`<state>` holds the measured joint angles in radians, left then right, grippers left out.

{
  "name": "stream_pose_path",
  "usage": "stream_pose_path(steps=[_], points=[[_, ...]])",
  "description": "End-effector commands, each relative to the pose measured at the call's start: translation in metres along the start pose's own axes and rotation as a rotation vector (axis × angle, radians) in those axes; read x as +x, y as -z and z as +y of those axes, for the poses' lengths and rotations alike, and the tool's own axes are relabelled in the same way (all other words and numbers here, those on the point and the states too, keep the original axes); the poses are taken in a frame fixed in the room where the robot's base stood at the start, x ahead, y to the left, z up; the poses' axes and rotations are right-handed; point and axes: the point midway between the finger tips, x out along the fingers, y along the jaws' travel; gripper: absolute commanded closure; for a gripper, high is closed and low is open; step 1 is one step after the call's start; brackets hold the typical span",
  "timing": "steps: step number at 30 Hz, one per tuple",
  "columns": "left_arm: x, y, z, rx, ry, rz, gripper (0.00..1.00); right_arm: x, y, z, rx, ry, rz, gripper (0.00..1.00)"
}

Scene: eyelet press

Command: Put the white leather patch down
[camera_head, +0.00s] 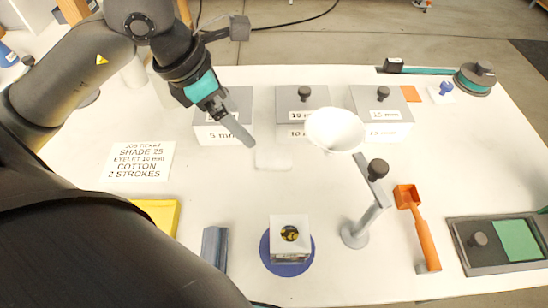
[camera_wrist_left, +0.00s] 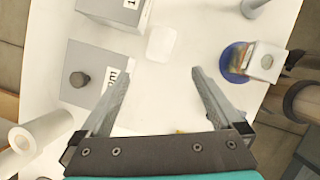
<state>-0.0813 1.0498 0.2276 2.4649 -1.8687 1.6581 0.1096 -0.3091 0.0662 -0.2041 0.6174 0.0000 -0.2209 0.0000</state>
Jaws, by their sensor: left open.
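The white leather patch (camera_head: 273,159) lies flat on the white table, just in front of the gap between the 5 mm and 10 mm boxes. It is hard to tell from the tabletop. In the left wrist view the patch (camera_wrist_left: 161,43) is a pale rounded square beyond the fingertips. My left gripper (camera_head: 242,134) is above the table by the front of the 5 mm box, just left of the patch. Its fingers are apart with nothing between them, as the left wrist view (camera_wrist_left: 160,75) shows. My right gripper is not in view.
Grey boxes marked 5 mm (camera_head: 210,132), 10 mm (camera_head: 291,131) and 15 mm (camera_head: 390,131) stand behind. A job ticket lies left.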

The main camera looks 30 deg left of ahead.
Motion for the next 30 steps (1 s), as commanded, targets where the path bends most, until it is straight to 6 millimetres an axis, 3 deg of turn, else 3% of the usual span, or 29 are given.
stream_pose_path(steps=[6,15,23,30], points=[[0.032,0.0,-0.001,-0.003,0.004,-0.001,0.0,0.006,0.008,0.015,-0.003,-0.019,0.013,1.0],[0.087,0.0,0.0,-0.003,0.002,-0.002,0.0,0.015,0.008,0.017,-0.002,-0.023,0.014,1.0],[0.106,0.0,0.0,-0.002,0.002,-0.001,0.0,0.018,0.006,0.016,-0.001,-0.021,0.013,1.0],[0.142,0.0,0.0,-0.002,0.002,-0.001,0.0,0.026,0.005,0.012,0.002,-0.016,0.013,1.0]])
